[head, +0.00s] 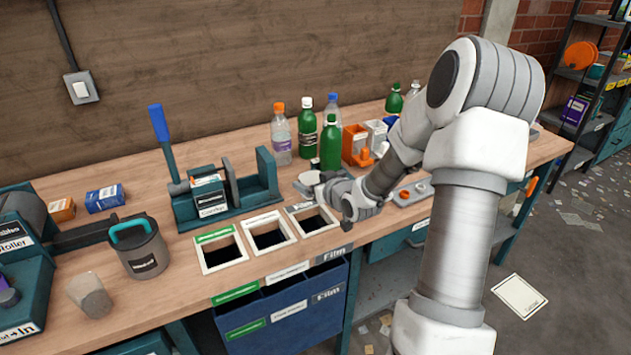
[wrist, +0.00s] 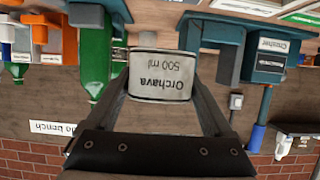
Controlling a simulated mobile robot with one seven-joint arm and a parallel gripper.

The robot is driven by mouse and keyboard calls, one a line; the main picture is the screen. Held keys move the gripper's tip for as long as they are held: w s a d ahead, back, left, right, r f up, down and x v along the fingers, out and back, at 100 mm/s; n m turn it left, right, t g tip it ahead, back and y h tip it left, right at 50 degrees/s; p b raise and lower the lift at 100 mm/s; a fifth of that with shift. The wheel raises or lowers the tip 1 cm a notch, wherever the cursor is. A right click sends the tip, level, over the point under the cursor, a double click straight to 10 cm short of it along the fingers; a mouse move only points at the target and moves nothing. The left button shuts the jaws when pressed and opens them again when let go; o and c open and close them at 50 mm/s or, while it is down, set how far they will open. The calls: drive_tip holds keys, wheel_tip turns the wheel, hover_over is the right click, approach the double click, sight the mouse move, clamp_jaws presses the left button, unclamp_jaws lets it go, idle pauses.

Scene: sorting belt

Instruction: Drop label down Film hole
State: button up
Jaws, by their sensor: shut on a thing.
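My gripper (head: 322,188) is above the back of the worktop, just behind the Film hole, the rightmost of three square holes. The Film hole (head: 322,232) has a pale rim, a grey tag at its back and a grey Film sign on the front edge. In the wrist view, my gripper is shut on a whitish curved label (wrist: 160,75) reading "Orchava 500 ml", upside down between the fingertips. In the head view the label (head: 309,178) shows only as a small pale piece beside the fingers.
Two other holes (head: 268,248) lie left of the Film hole. A teal crusher (head: 232,212) stands behind them. Green and clear bottles (head: 331,148) stand behind my gripper. A blue divided bin (head: 290,325) hangs below.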

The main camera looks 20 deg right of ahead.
wheel_tip(320, 180, down, 12)
drive_tip(key=b, duration=0.9)
drive_tip(key=shift+s+f+b, duration=0.35)
drive_tip(key=shift+f+b, duration=0.25)
drive_tip(key=shift+b, duration=0.05)
drive_tip(key=o, duration=0.8)
drive_tip(key=shift+f, duration=0.1)
drive_tip(key=shift+s, duration=0.1)
drive_tip(key=r+p+v, duration=0.1)
drive_tip(key=p+v, duration=1)
drive_tip(key=v, duration=0.6)
drive_tip(key=shift+d+r, duration=0.15)
drive_tip(key=shift+r, duration=0.25)
